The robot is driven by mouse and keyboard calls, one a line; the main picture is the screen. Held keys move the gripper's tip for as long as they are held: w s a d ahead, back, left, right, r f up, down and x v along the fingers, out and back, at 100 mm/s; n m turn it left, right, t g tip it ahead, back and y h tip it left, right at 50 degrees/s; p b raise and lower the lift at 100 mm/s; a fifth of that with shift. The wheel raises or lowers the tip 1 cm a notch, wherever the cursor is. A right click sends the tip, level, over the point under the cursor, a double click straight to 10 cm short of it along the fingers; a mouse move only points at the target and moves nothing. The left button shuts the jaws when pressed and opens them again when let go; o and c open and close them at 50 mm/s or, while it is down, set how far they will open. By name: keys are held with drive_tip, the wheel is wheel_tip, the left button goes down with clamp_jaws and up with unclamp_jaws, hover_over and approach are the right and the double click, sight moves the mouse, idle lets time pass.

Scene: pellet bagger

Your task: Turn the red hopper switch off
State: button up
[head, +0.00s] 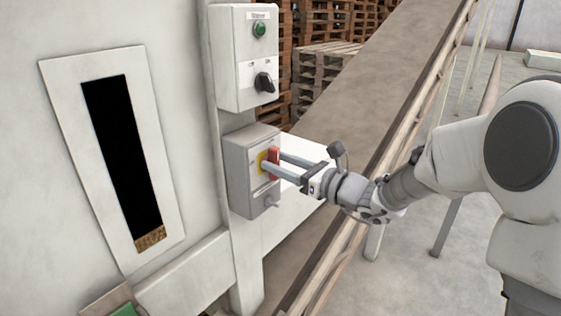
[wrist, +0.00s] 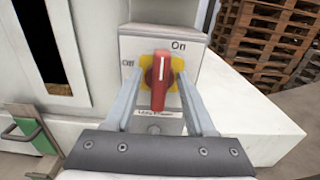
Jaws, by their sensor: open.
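The red hopper switch (wrist: 159,88) is a red handle on a yellow plate, on the front of a grey box (wrist: 128,45). In the wrist view its handle stands about upright, with "On" printed at upper right and "Off" at left. In the head view the switch (head: 274,163) is partly hidden by my fingers. My gripper (wrist: 161,76) is open, with one finger on each side of the handle. I cannot tell whether either finger touches it. My gripper (head: 273,160) also shows in the head view, reaching in from the right.
Above the grey box (head: 237,150) is a control box (head: 228,75) with a green button (head: 259,29) and a black knob (head: 264,82). A sloping conveyor (head: 370,75) runs behind my arm. Wooden pallets (head: 325,62) stand behind. A sight window (head: 120,150) is at left.

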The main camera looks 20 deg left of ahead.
clamp_jaws()
drive_tip(key=shift+f+b, duration=0.15)
drive_tip(key=shift+b, duration=0.35)
drive_tip(key=n+b, duration=0.6)
drive_tip(key=b, duration=0.4)
drive_tip(key=n+b, duration=0.6)
drive_tip(key=b, duration=0.4)
drive_tip(key=n+b, duration=0.5)
drive_tip(key=b, duration=0.5)
drive_tip(key=shift+s+a+f+n+b, duration=0.1)
drive_tip(key=shift+s+f+n+b, duration=0.2)
drive_tip(key=shift+s+f+n, duration=0.1)
drive_tip(key=shift+r, duration=0.1)
